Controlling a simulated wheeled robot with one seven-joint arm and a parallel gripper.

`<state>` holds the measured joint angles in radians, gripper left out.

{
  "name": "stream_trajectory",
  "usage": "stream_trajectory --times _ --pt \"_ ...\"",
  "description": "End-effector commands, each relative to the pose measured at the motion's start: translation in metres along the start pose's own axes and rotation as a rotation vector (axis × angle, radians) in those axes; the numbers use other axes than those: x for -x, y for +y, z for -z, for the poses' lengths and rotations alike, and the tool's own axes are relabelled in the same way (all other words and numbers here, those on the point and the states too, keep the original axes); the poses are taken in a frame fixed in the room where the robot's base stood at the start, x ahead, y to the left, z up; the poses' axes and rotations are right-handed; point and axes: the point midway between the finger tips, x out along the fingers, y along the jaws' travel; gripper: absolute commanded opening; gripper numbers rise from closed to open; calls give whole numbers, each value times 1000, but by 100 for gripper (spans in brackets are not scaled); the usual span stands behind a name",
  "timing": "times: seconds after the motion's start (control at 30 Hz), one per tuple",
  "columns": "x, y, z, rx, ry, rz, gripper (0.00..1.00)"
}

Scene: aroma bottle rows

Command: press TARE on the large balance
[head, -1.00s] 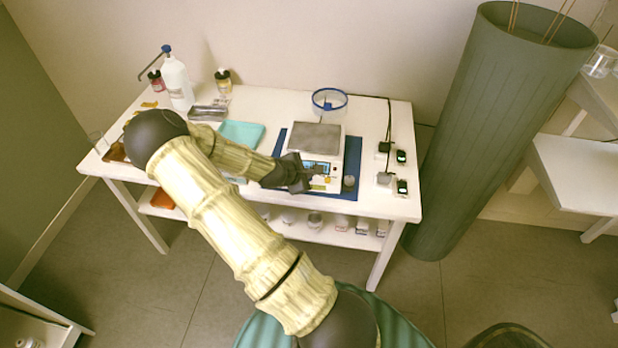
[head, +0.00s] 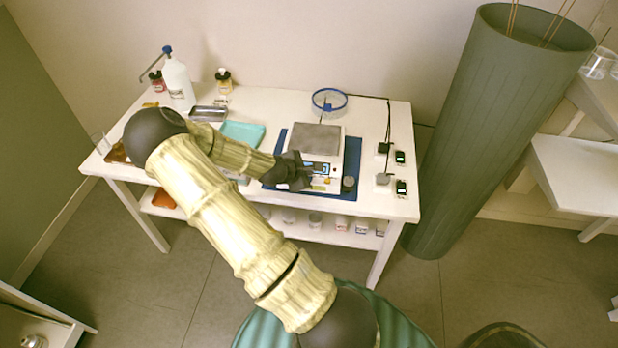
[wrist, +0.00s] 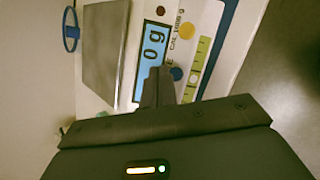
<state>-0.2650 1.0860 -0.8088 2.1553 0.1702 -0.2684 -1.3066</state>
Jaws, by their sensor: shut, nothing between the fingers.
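The large balance (head: 327,183) stands on a blue mat on the table, with a square grey pan (head: 316,138) and a front panel. In the wrist view, its blue display (wrist: 150,52) reads 0 g. A dark red round spot (wrist: 160,10) lies at the far end. The lettering near the fingers is partly covered; only a final E shows. My gripper (head: 305,178) is shut and empty over the front panel (wrist: 162,72). Contact with the panel cannot be told.
A clear dish with a blue rim (head: 329,100) stands behind the balance. Small dark devices (head: 400,157) and cables lie to its right. A small dark cup (head: 348,184) is at its front right corner.

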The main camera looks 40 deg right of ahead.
Motion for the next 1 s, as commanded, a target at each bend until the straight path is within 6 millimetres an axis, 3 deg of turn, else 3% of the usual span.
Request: stream_trajectory --times 0.6,1.0 --pt "34 25 -25 1 0 0 0" --pt "35 25 -25 0 0 0 0"
